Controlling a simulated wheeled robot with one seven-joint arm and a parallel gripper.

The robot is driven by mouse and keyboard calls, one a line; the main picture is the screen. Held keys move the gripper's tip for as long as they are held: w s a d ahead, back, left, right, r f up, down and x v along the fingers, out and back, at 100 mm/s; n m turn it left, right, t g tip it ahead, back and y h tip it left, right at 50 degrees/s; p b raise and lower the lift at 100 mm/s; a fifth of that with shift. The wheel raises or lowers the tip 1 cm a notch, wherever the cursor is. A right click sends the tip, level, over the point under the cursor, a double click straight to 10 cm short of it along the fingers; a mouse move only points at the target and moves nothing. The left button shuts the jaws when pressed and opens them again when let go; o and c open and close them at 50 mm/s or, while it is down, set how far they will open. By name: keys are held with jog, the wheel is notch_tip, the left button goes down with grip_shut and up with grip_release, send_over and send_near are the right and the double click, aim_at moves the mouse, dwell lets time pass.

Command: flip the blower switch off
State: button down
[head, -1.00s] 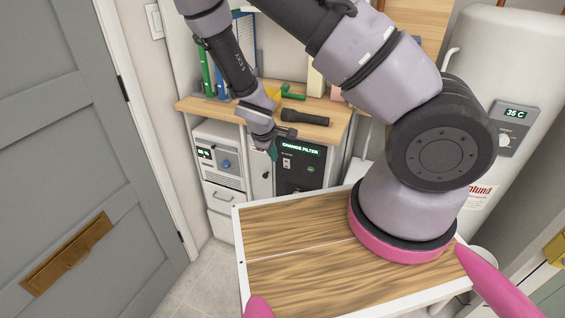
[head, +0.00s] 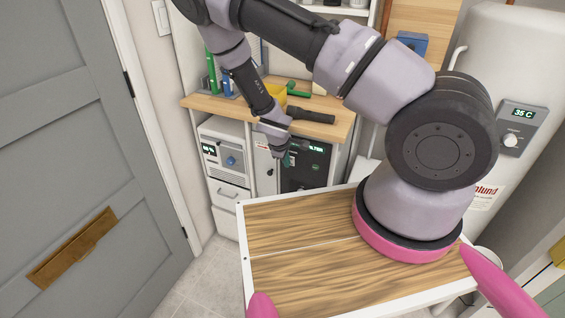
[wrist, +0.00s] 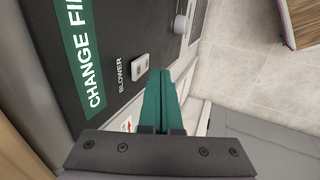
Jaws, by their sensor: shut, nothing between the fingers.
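The blower switch (wrist: 140,63) is a small light rocker beside the printed word BLOWER on a dark panel (wrist: 105,45) in the wrist view. My gripper (wrist: 160,74) has its green fingers together and empty, with the tips beside and slightly below the switch in that view. I cannot tell whether the tips touch the panel. The switch's on or off position is not clear. In the head view, my gripper (head: 287,159) is in front of the left part of the black panel (head: 312,165) and hides the switch.
A wooden counter (head: 340,130) with a dark flashlight (head: 311,115) overhangs the panel. A white unit with a blue knob (head: 231,161) stands to its left. The wood-topped surface (head: 300,215) lies in front. A water heater (head: 500,60) stands at right.

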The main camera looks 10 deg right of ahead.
jog(key=shift+w+d+r, duration=0.1)
jog(key=shift+w+d, duration=0.25)
jog(key=shift+w, duration=0.3)
jog(key=shift+w+d, duration=0.1)
jog(key=shift+w+d+r, duration=0.1)
jog(key=shift+w, duration=0.05)
jog(key=shift+r, duration=0.1)
jog(key=shift+r, duration=0.7)
